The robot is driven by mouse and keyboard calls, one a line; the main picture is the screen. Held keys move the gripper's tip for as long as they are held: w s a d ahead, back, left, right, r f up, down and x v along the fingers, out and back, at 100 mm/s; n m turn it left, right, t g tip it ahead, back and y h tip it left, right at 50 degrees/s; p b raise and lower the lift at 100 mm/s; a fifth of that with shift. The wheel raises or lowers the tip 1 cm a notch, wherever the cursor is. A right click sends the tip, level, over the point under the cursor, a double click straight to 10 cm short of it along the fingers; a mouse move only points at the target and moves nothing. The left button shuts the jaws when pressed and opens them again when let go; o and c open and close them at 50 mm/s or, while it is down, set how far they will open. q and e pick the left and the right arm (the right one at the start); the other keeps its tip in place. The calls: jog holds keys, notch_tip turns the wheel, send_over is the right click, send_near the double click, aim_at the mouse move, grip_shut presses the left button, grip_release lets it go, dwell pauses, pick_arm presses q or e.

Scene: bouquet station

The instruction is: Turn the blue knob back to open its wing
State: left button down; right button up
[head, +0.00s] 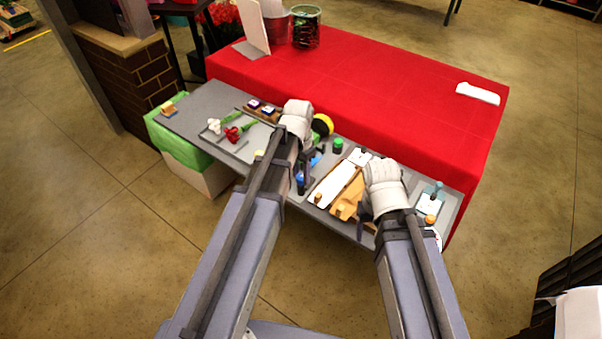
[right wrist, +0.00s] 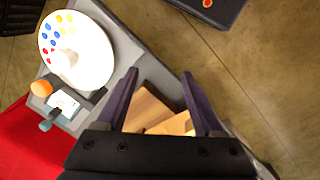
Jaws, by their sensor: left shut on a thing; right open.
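In the head view my left gripper (head: 303,178) reaches down to the grey bench and is shut at a blue part (head: 314,163), which I take as the blue knob. The gripper hides most of it, so its turn angle cannot be told. A white panel (head: 336,184) and tan folded pieces (head: 348,197) lie to its right; I cannot tell which is the knob's wing. My right gripper (head: 366,224) is at the bench's front edge beside the tan pieces. In the right wrist view its fingers (right wrist: 158,82) are apart, with tan boards (right wrist: 150,108) behind them and nothing held.
The grey bench (head: 190,113) carries red and white flowers (head: 233,133), a green-topped item (head: 337,145) and a teal-handled clip (head: 432,190). A white disc with coloured dots (right wrist: 75,50) is near my right gripper. The red table (head: 400,95) behind is mostly clear.

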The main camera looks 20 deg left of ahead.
aim_at(301, 176)
dwell(0.4)
pick_arm(q)
jog(key=c, duration=0.5)
grip_release()
notch_tip(301, 176, up, 8)
jog(key=p, duration=0.8)
jog(key=shift+a, duration=0.1)
jog(key=shift+w+f, duration=0.1)
